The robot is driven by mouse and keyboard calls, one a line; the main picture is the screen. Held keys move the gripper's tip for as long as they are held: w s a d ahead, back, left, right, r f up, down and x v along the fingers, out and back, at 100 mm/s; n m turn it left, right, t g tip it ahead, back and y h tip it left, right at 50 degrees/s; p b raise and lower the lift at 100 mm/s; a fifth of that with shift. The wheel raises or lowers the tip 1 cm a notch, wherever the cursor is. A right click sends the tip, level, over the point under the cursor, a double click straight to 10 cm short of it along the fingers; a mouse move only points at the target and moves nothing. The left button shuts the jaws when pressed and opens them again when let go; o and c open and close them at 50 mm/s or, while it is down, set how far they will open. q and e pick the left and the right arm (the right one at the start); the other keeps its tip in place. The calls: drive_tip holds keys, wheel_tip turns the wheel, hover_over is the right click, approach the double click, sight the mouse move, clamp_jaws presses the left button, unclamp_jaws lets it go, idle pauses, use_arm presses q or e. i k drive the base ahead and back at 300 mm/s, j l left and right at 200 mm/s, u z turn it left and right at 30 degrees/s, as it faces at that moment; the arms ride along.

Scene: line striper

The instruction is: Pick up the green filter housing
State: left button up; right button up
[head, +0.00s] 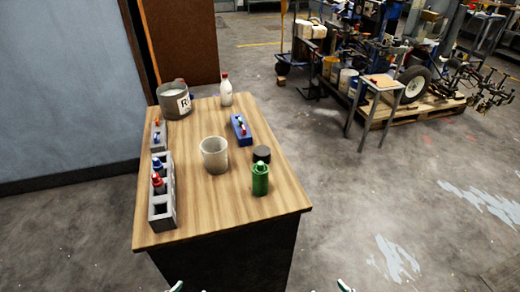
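The green filter housing (260,179) stands upright near the front right corner of the wooden table (225,216). Nothing touches it. Only a small tip of my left gripper (175,287) shows at the bottom edge, in front of the table. A small tip of my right gripper (345,286) shows at the bottom edge, to the right of the table. Both are well apart from the housing. The rest of both grippers is out of frame, so I cannot tell their opening.
A dark round cap (262,154) sits just behind the housing, and a grey-white cup (214,154) stands to its left. A blue holder (241,130), a bottle (226,90), a labelled pot (174,100) and a grey rack (162,204) are also on the table. The table's front right is clear.

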sight(259, 181)
drive_tip(key=i+l, duration=0.1)
drive_tip(key=l, duration=0.2)
drive_tip(key=i+l, duration=0.1)
drive_tip(key=l, duration=0.65)
drive_tip(key=k+l, duration=0.1)
drive_tip(key=l, duration=0.4)
drive_tip(key=k+l, duration=0.15)
drive_tip(key=l, duration=0.15)
drive_tip(key=k+l+u, duration=0.1)
drive_tip(key=i+l, duration=0.1)
drive_tip(key=i, duration=0.1)
